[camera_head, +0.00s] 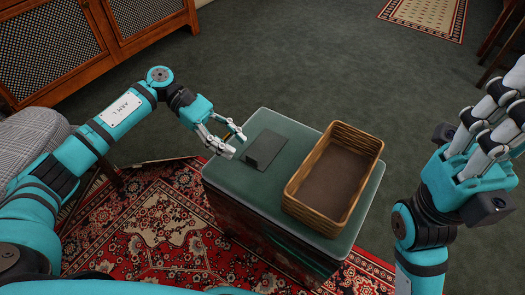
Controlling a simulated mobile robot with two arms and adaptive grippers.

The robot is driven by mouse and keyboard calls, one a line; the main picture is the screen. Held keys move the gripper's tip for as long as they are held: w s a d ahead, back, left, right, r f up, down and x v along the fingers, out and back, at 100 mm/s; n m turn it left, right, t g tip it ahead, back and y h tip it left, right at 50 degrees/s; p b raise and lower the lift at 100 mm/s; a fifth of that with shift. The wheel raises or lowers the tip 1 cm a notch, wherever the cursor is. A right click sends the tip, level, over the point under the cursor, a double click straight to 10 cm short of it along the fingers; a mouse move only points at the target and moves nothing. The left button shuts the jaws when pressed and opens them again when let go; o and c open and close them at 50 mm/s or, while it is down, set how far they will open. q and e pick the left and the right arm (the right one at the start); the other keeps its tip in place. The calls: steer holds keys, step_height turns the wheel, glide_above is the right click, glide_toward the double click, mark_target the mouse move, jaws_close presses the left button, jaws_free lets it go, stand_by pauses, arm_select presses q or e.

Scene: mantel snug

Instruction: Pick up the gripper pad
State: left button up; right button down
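The gripper pad (265,149) is a small dark grey piece on the left part of a green-topped chest (283,124). Its front edge looks raised or folded. My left gripper (235,146) is just left of the pad, over the chest's left edge. Its fingers are apart, with nothing clearly held between them, and it looks clear of the pad. My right gripper (513,98) is at the right edge of the view, away from the chest. Its fingertips are partly cut off, so its opening cannot be judged.
A wicker basket (298,182) with a brown inside stands on the right part of the chest and looks empty. A red patterned rug (150,240) lies at the lower left. A wooden cabinet (120,50) stands at the back left. Grey-green floor is open behind the chest.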

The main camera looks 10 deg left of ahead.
mark_target(250, 157)
arm_select(q)
steer(key=x, duration=0.1)
steer(key=b+x, duration=0.1)
steer(key=x, duration=0.2)
steer(key=shift+w+a+f+b, duration=0.1)
steer(key=shift+w+f+b, duration=0.2)
steer(key=shift+f+b, duration=0.05)
steer(key=shift+s+d, duration=0.15)
steer(key=shift+d, duration=0.3)
jaws_close()
